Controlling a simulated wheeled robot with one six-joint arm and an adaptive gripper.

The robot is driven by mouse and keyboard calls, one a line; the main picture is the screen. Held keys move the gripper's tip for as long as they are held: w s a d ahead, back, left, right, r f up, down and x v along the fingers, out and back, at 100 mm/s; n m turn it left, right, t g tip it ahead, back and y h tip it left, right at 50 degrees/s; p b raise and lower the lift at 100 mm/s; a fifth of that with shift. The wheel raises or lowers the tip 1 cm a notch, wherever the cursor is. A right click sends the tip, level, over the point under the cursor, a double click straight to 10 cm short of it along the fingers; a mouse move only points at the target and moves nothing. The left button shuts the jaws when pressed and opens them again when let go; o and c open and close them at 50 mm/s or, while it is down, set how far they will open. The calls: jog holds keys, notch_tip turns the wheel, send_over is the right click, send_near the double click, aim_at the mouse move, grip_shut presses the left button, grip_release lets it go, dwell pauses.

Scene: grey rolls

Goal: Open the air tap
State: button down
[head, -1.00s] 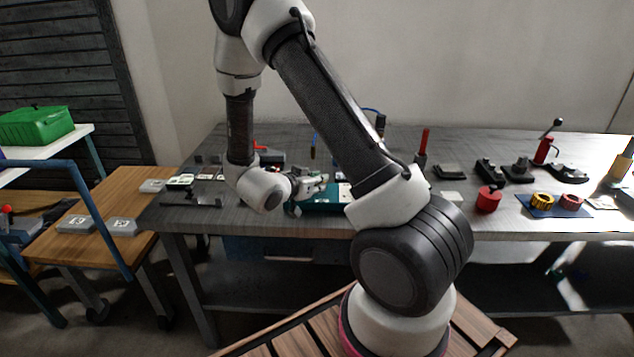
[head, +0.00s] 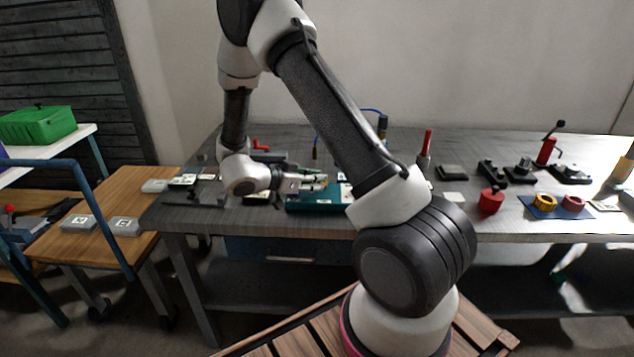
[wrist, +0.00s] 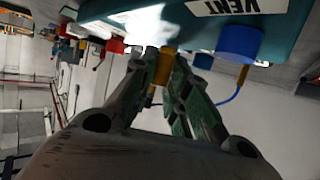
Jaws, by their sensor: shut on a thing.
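A teal box (head: 322,205) stands near the front edge of the grey workbench. In the wrist view the teal box (wrist: 292,40) fills the top, with a white VENT label (wrist: 236,4) and a blue round part (wrist: 239,42). A small yellow-brown part (wrist: 165,68) sticks out from it, probably the tap's handle. My gripper (wrist: 164,62) has one finger on each side of this part and is shut on it. In the head view my gripper (head: 318,183) lies just above the box; the held part is too small to make out there.
A blue hose (wrist: 232,97) runs by the box. To the right on the bench (head: 460,222) are a red pot (head: 491,200), a blue mat with yellow and red rings (head: 535,211), and several dark fixtures. A side table (head: 150,219) with grey boxes stands at left.

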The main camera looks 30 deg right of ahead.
jog(key=m+g, duration=0.1)
jog(key=w+m+g, duration=0.1)
jog(key=m+g, duration=0.1)
jog(key=w+m+g, duration=0.1)
jog(key=g, duration=0.1)
jog(key=shift+m+y, duration=0.3)
jog(key=m+g+y, duration=0.1)
jog(key=g, duration=0.1)
jog(key=w+m+g+y, duration=0.1)
jog(key=m+g, duration=0.1)
jog(key=w+m+g+y, duration=0.1)
jog(key=m, duration=0.1)
jog(key=shift+d+g, duration=0.35)
jog(key=shift+g, duration=0.05)
jog(key=shift+m, duration=0.3)
jog(key=c, duration=1.4)
grip_release()
jog(key=shift+c, duration=0.2)
jog(key=v, duration=0.7)
jog(key=shift+w+r, duration=0.15)
jog(key=shift+w, duration=0.05)
